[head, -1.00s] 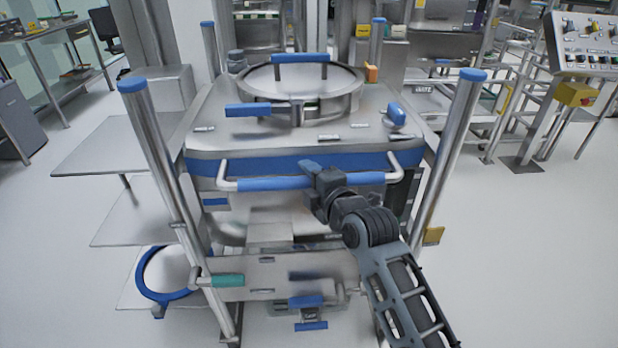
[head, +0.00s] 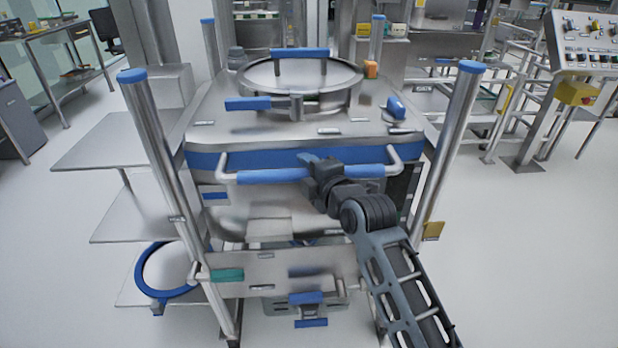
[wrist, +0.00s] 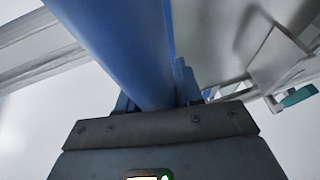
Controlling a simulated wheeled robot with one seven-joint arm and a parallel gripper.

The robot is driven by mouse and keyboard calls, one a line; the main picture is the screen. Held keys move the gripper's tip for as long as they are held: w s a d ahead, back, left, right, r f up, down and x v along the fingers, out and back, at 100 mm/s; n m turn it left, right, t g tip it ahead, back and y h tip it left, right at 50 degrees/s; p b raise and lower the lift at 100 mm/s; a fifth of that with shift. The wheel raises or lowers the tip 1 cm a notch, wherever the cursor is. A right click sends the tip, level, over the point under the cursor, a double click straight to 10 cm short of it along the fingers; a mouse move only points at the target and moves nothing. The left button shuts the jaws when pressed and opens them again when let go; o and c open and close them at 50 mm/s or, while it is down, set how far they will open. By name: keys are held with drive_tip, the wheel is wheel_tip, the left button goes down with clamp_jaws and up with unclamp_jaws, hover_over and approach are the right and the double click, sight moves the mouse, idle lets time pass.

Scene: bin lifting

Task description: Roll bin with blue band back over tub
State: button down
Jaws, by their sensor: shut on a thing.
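The steel bin with the blue band (head: 260,157) stands upright in its post frame in the middle of the head view, with a round lid on top. A push bar with blue grips (head: 270,175) runs across its front. My gripper (head: 322,168) is shut on this bar, right of its middle. In the wrist view the blue bar (wrist: 120,45) runs between the fingers of my gripper (wrist: 158,100). A blue ring (head: 146,287) shows low at the left behind the frame's leg. I cannot tell whether it belongs to the tub; no tub shows clearly.
Steel shelves (head: 105,148) stand close at the bin's left. A control panel (head: 585,45) and a metal railing (head: 505,95) are at the back right. A bench (head: 60,45) is at the far left. The floor to the right of the bin is clear.

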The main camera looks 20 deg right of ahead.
drive_tip(key=shift+w+d, duration=0.4)
drive_tip(key=shift+w, duration=0.4)
drive_tip(key=c, duration=0.8)
unclamp_jaws()
drive_tip(key=shift+s+r, duration=0.1)
drive_tip(key=shift+s, duration=0.05)
drive_tip(key=shift+b+v, duration=0.45)
drive_tip(key=shift+v, duration=3.45)
